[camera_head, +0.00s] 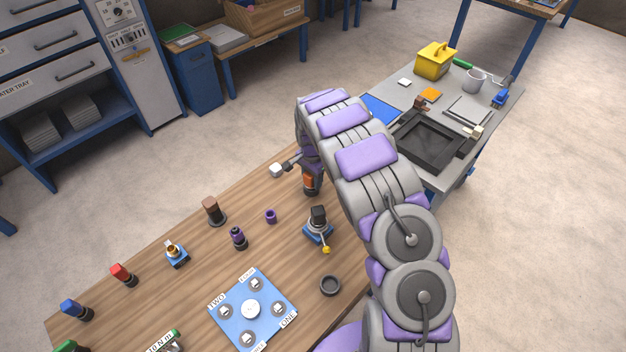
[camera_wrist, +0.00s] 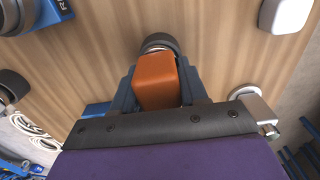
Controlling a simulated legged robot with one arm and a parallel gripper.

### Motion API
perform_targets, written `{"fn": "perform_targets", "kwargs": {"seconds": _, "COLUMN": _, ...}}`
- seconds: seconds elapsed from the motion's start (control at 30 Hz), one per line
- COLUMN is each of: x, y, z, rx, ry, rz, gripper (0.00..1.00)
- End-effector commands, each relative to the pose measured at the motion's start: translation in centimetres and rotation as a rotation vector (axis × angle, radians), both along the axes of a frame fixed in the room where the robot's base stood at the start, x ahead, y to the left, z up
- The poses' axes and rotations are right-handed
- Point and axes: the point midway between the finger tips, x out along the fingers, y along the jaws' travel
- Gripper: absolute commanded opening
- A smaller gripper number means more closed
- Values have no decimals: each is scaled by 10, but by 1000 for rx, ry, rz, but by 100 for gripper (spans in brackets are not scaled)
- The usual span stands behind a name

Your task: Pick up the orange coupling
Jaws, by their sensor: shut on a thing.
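The orange coupling (camera_wrist: 157,82) is a block with rounded edges, seen between the two dark jaws of my gripper (camera_wrist: 157,92) in the wrist view. A dark round part with a metal ring shows just beyond its far end. In the head view the orange piece (camera_head: 309,182) shows under my wrist near the far edge of the wooden table. My gripper (camera_head: 311,187) is shut on it there. Its lower end is dark and close to the tabletop; I cannot tell whether it touches the wood.
The wooden table (camera_head: 180,215) holds red (camera_head: 123,274), blue (camera_head: 76,309), brown (camera_head: 213,210) and purple (camera_head: 237,238) pieces left of my arm. A blue plate (camera_head: 233,308) with white pegs, a black ring (camera_head: 330,285) and a lever device (camera_head: 318,225) stand nearer. A grey bench (camera_head: 385,88) is at right.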

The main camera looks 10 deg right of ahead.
Motion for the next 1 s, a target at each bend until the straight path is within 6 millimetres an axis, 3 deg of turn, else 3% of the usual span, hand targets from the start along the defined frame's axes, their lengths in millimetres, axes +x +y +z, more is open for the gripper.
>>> {"fn": "perform_targets", "kwargs": {"seconds": 0.3, "x": 0, "y": 0, "z": -1, "rx": 6, "ry": 3, "rz": 1, "gripper": 5}}
{"fn": "perform_targets", "kwargs": {"seconds": 0.67, "x": 0, "y": -2, "z": 4, "rx": 5, "ry": 2, "rz": 0, "gripper": 5}}
{"fn": "perform_targets", "kwargs": {"seconds": 0.93, "x": 1, "y": -1, "z": 39, "rx": 4, "ry": -4, "rz": 1, "gripper": 5}}
{"fn": "perform_targets", "kwargs": {"seconds": 1.0, "x": -5, "y": -5, "z": 39, "rx": 4, "ry": 0, "rz": 0, "gripper": 5}}
